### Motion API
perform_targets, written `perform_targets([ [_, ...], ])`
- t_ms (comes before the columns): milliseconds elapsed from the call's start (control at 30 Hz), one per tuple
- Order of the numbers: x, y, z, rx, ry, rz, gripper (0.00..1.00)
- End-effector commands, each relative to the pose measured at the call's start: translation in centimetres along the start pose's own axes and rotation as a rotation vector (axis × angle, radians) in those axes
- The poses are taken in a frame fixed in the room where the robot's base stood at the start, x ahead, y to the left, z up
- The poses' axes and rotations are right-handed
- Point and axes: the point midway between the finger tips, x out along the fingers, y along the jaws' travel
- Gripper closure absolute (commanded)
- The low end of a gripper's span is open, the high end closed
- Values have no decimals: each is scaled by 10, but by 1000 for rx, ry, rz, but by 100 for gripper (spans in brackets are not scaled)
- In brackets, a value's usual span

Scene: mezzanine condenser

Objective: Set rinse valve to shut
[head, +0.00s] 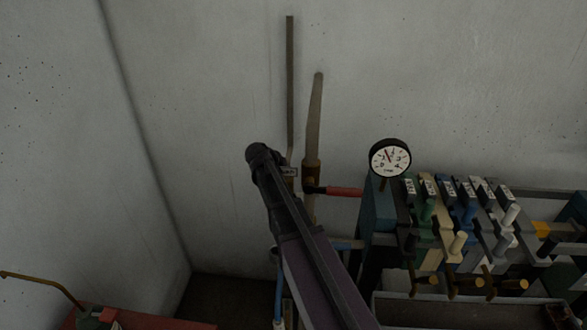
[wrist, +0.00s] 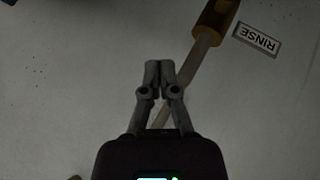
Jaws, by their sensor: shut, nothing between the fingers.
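The rinse valve has a brass body (head: 311,172) on an upright pipe (head: 316,110) against the back wall. Below the body, a red-gripped lever (head: 345,191) with a dark hub points right, about level and across the pipe. In the wrist view the brass body (wrist: 212,20) is at the top, beside the RINSE label (wrist: 257,40); the red lever is out of this view. My gripper (wrist: 159,68) is shut and empty, its fingertips just beside the pipe in the picture. Contact cannot be told. In the head view my arm stands left of the valve; the fingertips cannot be made out.
A round gauge (head: 390,158) stands right of the lever. Beyond it is a bank of coloured valves with handles (head: 460,215). A second thin pipe (head: 290,80) runs up the wall close left of the valve pipe. A red surface (head: 150,322) lies at bottom left.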

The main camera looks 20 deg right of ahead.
Motion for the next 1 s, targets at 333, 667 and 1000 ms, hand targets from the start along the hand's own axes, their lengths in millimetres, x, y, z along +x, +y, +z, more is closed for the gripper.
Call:
perform_targets([
  [333, -38, 2, -1, 0, 1, -1, 100],
  [667, -46, 0, 0, 0, 0, 0, 100],
  [1000, -46, 0, 3, -1, -4, -3, 100],
])
